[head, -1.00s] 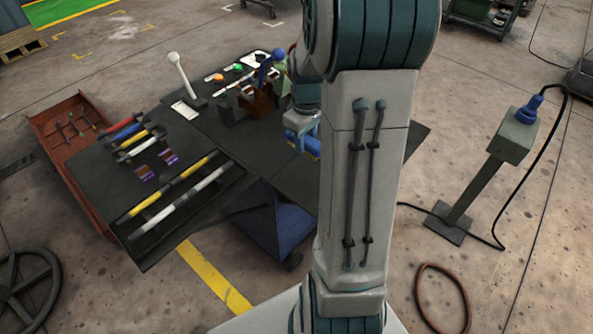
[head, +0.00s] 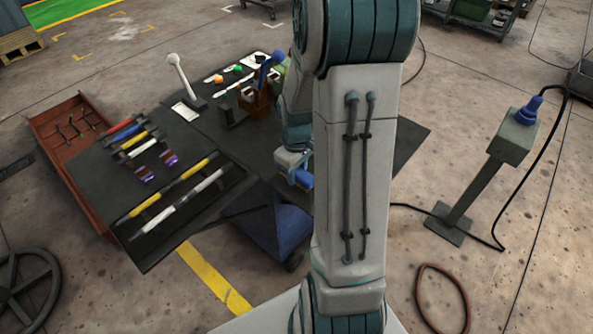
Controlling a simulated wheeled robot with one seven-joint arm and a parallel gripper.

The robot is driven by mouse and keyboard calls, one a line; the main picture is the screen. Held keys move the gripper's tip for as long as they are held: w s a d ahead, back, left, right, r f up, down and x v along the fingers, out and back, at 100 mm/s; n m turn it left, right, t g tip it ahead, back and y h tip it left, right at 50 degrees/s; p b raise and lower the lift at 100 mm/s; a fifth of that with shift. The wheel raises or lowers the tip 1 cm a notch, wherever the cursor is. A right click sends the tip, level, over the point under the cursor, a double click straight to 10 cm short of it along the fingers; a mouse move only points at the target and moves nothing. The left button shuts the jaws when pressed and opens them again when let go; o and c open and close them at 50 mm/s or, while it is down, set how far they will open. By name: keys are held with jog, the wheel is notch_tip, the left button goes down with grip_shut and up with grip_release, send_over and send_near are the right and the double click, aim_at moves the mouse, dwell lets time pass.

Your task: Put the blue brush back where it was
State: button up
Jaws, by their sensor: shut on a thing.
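My gripper (head: 293,172) is near the right part of the dark work table (head: 250,150), just left of my upright arm link. It is shut on a blue thing that I take for the blue brush (head: 302,180). Only a small blue part of the brush shows; my arm hides the rest. I cannot tell whether the brush touches the table top.
A brown block with a blue-topped piece (head: 268,62) stands at the table's back. A white-knobbed lever (head: 180,72) is left of it. Coloured bars (head: 170,190) lie on racks at left. A red tray (head: 70,125) adjoins. A grey-green pedestal (head: 510,140) stands at right.

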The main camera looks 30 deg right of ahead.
jog(key=o, duration=0.9)
jog(key=shift+f, duration=0.1)
jog(key=shift+o, duration=0.2)
notch_tip(320, 180, up, 12)
jog(key=s+a+r+m+t, duration=0.1)
jog(key=s+a+r+m, duration=0.1)
jog(key=s+a, duration=0.4)
jog(key=s+a+r+m+t, duration=0.1)
jog(key=s+a+r+m, duration=0.1)
jog(key=s+a, duration=0.4)
jog(key=shift+r+t+p, duration=0.35)
jog(key=shift+r+t, duration=0.05)
jog(key=shift+r, duration=0.4)
jog(key=shift+a, duration=0.1)
